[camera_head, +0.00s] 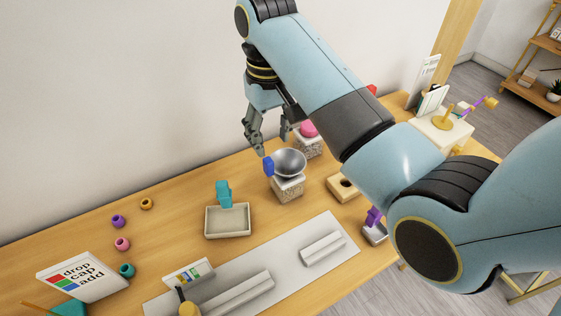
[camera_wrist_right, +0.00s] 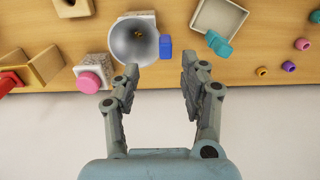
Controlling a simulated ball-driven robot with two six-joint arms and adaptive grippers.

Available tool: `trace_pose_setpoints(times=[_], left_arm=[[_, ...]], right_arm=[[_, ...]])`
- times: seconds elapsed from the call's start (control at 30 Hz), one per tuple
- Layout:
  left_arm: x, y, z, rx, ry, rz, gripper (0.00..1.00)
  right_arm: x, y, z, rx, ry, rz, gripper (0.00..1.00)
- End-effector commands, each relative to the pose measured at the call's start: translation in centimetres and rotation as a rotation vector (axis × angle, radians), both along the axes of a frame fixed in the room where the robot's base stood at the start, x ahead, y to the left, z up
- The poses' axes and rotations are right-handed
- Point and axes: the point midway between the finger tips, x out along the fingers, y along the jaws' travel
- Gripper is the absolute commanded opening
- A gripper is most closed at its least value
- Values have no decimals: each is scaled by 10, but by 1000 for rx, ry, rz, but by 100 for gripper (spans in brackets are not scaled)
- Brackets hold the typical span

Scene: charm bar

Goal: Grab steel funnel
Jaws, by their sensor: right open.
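The steel funnel (camera_head: 291,162) is a shiny grey bowl shape with a blue tab (camera_head: 268,167) at its left rim. It sits upright on a square jar (camera_head: 288,189) of pale speckled filling. In the right wrist view the funnel (camera_wrist_right: 128,45) lies toward the top, with its blue tab (camera_wrist_right: 165,46) just beyond the fingertips. My right gripper (camera_head: 268,140) hangs behind and above the tab, fingers apart and empty. In the right wrist view the open fingers (camera_wrist_right: 159,68) straddle a bare gap, apart from the tab. My left gripper is not in view.
A jar with a pink top (camera_head: 309,129) stands close behind the funnel. A shallow tray (camera_head: 228,232) with a teal piece is front left; a wooden block with a hole (camera_head: 343,187) is right. A grey mat (camera_head: 290,255) lies in front. Small colored rings lie left.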

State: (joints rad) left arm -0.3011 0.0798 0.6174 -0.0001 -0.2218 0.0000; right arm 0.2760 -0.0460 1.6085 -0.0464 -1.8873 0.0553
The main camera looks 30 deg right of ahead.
Motion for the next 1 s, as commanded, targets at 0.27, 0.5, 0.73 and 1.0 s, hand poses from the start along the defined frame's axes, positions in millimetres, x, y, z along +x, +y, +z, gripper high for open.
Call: trace_pose_setpoints(times=[0.27,0.5,0.73,1.0], left_arm=[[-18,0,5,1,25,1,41],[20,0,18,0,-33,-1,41],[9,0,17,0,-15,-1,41],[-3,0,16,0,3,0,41]], right_arm=[[-1,2,-27,0,2,0,44],[-3,7,-63,-2,0,-1,44],[-2,8,-72,0,-3,-1,44],[-2,8,-71,0,-3,0,21]])
